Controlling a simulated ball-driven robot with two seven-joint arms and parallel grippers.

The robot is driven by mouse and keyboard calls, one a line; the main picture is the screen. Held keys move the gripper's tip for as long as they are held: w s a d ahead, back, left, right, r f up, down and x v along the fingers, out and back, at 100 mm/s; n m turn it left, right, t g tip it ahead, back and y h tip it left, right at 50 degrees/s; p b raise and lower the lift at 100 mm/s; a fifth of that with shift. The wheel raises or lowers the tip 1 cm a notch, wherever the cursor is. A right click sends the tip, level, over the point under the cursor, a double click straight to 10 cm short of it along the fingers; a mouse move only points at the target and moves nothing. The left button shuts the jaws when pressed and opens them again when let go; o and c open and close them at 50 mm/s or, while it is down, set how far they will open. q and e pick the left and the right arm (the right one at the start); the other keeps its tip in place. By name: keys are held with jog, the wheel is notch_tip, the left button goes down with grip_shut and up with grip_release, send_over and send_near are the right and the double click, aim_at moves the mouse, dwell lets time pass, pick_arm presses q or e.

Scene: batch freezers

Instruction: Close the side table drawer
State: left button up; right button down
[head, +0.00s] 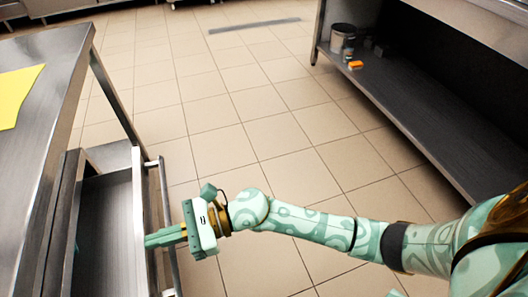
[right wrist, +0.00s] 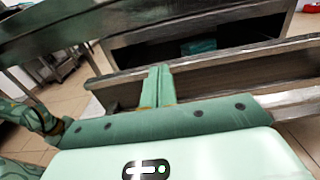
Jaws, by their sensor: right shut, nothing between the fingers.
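The steel side table (head: 40,75) stands at the left of the head view. In the right wrist view, the shut fingers (right wrist: 158,86) reach over the drawer's front panel (right wrist: 225,75), with the dark opening under the tabletop beyond. My left gripper is not in view.
A yellow sheet (head: 18,92) lies on the tabletop. Tiled floor (head: 240,110) is clear between the side table and a steel counter at the right. The counter's low shelf (head: 430,125) holds a container (head: 342,37) and a small orange item (head: 355,65).

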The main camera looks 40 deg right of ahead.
jog(key=x, duration=0.8)
jog(key=shift+b, duration=0.3)
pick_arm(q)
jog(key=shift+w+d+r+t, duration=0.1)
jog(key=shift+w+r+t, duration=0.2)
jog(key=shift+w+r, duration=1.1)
pick_arm(e)
jog(key=shift+w+a, duration=0.25)
jog(key=shift+a, duration=0.45)
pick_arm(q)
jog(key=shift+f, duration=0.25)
pick_arm(e)
jog(key=shift+d+f, duration=0.1)
